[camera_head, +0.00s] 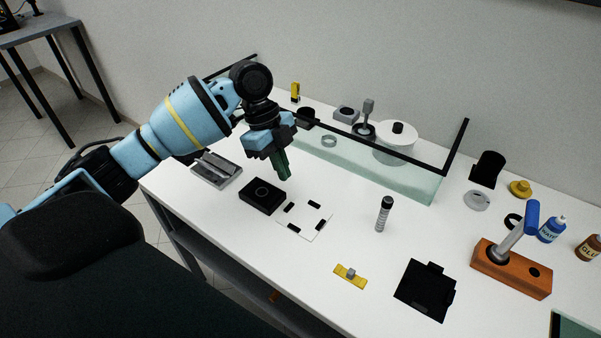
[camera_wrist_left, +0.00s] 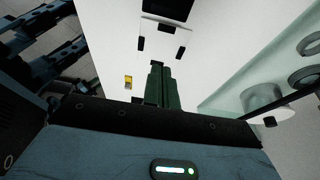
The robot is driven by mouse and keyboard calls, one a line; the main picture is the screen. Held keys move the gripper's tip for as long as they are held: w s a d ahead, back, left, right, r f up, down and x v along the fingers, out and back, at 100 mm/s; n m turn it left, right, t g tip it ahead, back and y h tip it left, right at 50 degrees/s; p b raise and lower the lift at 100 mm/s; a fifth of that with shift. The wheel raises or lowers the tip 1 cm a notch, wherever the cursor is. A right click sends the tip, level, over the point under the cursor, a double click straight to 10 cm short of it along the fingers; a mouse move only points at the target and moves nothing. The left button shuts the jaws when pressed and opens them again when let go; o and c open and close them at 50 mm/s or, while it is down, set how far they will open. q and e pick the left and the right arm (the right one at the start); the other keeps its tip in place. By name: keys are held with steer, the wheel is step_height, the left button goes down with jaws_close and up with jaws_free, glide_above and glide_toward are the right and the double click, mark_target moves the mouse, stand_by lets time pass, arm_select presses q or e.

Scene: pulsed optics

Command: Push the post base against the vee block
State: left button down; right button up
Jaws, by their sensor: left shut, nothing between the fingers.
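The likely post base is a black square block (camera_head: 262,195) with a ring on its top, on the white table. It shows cut off at the top of the left wrist view (camera_wrist_left: 168,9). The likely vee block is a grey grooved block (camera_head: 216,169) to its left in the head view, with a gap between them. My left gripper (camera_head: 285,174) has its dark green fingers shut and empty, pointing down above the table, close behind and right of the black block. The fingers also show in the left wrist view (camera_wrist_left: 158,66). My right gripper is in neither view.
A marked white square (camera_head: 305,220) lies right of the black block. A clear screen (camera_head: 380,170) with black rails stands behind my gripper. A dark cylinder (camera_head: 384,214), yellow piece (camera_head: 350,276), black plate (camera_head: 427,291) and orange block (camera_head: 512,270) stand further right.

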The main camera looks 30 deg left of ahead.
mark_target(287, 206)
arm_select(q)
steer(key=x, duration=0.9)
steer(key=shift+d, duration=0.1)
steer(key=a, duration=0.2)
steer(key=shift+w+a+f, duration=0.2)
steer(key=shift+a, duration=0.7)
steer(key=shift+f, duration=0.1)
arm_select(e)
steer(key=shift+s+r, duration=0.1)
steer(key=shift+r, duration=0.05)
